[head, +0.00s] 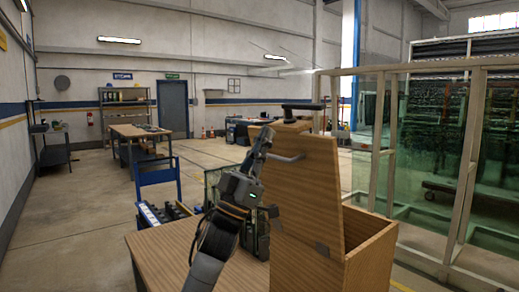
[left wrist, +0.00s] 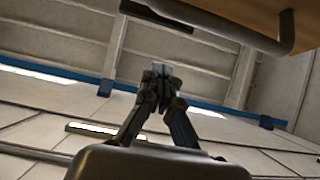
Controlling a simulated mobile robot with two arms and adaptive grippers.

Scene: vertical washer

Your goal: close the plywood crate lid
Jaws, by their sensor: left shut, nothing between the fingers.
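The plywood crate (head: 372,262) stands at the lower right in the head view, its box open at the top. Its lid (head: 308,195) is raised, standing nearly upright at the left of the opening. A bent metal handle (head: 290,159) sticks out from the lid's left side. My left gripper (head: 264,136) is shut and empty, just left of the lid's upper part and close to the handle. In the left wrist view its fingertips (left wrist: 159,70) meet, and the handle (left wrist: 287,30) passes at upper right, apart from them. My right gripper does not show.
A wooden table (head: 175,255) stands at the lower left of the crate. A blue cart (head: 158,178) is behind it. A glass-panelled frame (head: 470,165) stands close on the right. Open floor (head: 90,220) lies to the left.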

